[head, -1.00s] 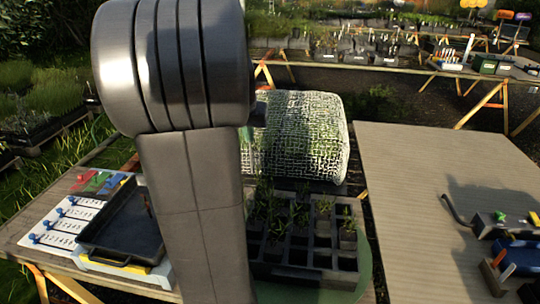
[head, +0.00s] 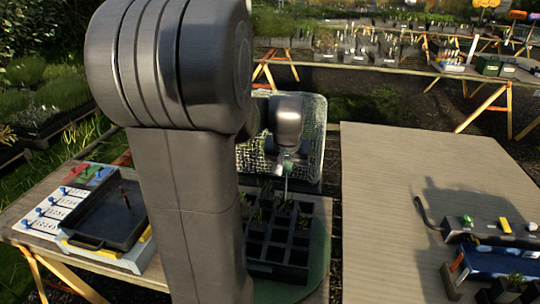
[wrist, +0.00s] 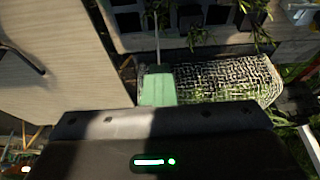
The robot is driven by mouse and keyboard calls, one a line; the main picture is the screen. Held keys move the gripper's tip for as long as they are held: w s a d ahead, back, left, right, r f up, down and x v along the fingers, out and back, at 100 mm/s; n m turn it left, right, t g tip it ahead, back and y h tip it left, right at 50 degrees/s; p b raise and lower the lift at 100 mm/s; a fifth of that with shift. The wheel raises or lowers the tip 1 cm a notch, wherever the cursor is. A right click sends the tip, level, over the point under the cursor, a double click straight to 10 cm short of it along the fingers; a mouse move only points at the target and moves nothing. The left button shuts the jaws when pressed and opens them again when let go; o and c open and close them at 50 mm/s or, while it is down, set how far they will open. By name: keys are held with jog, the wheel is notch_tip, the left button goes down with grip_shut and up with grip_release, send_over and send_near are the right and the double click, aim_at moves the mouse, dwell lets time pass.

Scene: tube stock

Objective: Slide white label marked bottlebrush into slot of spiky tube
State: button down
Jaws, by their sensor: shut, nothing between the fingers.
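My gripper (head: 284,172) hangs above the black tube tray (head: 288,272), in front of the mesh roll, with its jaws shut and empty. In the wrist view a pale green block (wrist: 158,88) with a thin rod runs from it towards the tubes. Several tubes with spiky green plants (head: 262,205) stand in the tray; some cells look empty. My arm hides the tray's left part. I cannot tell which tube is the spiky one. No label marked bottlebrush can be made out.
A white panel (head: 37,229) with blue knobs and a black shallow tray (head: 103,243) are at the left. The white mesh roll (head: 308,140) stands behind the tubes.

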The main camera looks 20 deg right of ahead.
jog(key=shift+s+d+f+b, duration=0.15)
jog(key=shift+f+b, duration=0.2)
jog(key=shift+f, duration=0.15)
jog(key=shift+s+d+f+b, duration=0.1)
jog(key=shift+s+f+b, duration=0.05)
jog(key=shift+f+b, duration=0.3)
jog(key=shift+s+d+f+b, duration=0.15)
jog(key=shift+f+b, duration=0.1)
jog(key=shift+f, duration=0.3)
jog(key=shift+f, duration=0.2)
jog(key=shift+f+b, duration=2.2)
jog(key=shift+f, duration=0.8)
jog(key=c, duration=1.7)
grip_release()
jog(key=shift+r, duration=0.1)
